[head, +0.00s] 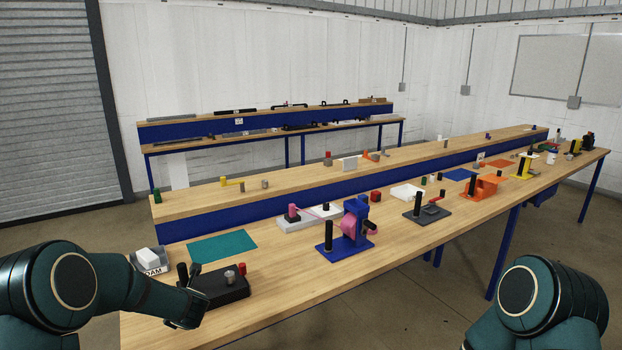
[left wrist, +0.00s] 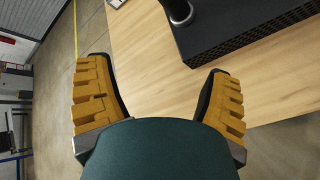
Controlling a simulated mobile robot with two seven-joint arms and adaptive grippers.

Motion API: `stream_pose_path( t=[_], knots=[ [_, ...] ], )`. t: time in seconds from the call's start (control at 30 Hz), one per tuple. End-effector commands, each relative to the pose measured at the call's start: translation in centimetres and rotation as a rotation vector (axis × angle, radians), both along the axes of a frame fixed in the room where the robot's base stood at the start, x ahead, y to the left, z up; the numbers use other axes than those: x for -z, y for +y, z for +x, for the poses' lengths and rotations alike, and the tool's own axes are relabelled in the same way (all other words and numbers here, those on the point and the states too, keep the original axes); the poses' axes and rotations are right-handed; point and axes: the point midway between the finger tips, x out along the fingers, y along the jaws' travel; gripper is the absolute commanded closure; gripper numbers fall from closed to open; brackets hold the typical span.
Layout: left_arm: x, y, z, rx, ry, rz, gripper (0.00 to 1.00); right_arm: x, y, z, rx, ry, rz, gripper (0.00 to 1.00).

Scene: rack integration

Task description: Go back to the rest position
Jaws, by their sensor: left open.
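My left gripper (head: 186,300) is low over the near left end of the long wooden workbench (head: 300,290), at the left side of a black box (head: 222,289) with a black post and small round parts on top. In the left wrist view its two yellow-padded fingers (left wrist: 157,68) stand wide apart with only bare wood between the tips. The black box (left wrist: 245,35) is just beyond the right finger there, and the foot of the post shows at the top. My right arm (head: 540,300) shows at the lower right; its gripper is outside the picture.
A teal mat (head: 222,247) and a clear bin with a white block (head: 149,259) lie near the left gripper. A blue stand with a pink roll (head: 349,232) is farther right. The bench's front edge is close, with open floor (head: 400,310) before it.

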Motion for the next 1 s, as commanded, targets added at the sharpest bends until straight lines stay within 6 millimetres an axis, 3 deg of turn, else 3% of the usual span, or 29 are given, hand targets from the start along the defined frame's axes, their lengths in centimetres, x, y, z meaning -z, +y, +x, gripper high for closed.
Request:
stream_pose_path(
  t=[0.03, 0.2, 0.37, 0.5, 0.6, 0.73, 0.83, 1.0],
  knots=[
    [3.2, -1.9, -1.1, 0.137, 0.101, 0.068, 0.20, 1.0, 0.0, 0.0, -0.001, 0.000, 0.000, 0.53],
    [11.5, -8.4, -6.1, 0.660, 0.400, 0.315, 0.20, 2.7, -0.1, -0.1, -0.002, 0.000, 0.000, 0.53],
    [17.9, -14.2, -12.7, 1.174, 0.586, 0.527, 0.20, 4.2, -0.1, 0.0, -0.005, -0.001, -0.001, 0.53],
    [22.3, -18.8, -19.7, 1.644, 0.656, 0.706, 0.20, 5.5, 0.0, 0.0, -0.007, -0.001, -0.001, 0.53],
    [24.3, -21.5, -24.7, 1.954, 0.643, 0.818, 0.20, 6.4, 0.0, 0.0, -0.008, -0.002, 0.000, 0.53],
    [25.5, -23.7, -29.8, 2.252, 0.577, 0.928, 0.20, 7.0, -0.1, 0.0, -0.009, -0.002, 0.000, 0.53],
    [25.9, -24.6, -32.2, 2.386, 0.528, 0.980, 0.20, 7.3, 0.0, 0.0, -0.009, -0.002, 0.000, 0.53],
    [25.9, -25.0, -33.3, 2.452, 0.495, 1.012, 0.20, 7.3, 0.0, 0.0, -0.010, -0.003, 0.000, 0.53]
  ],
)
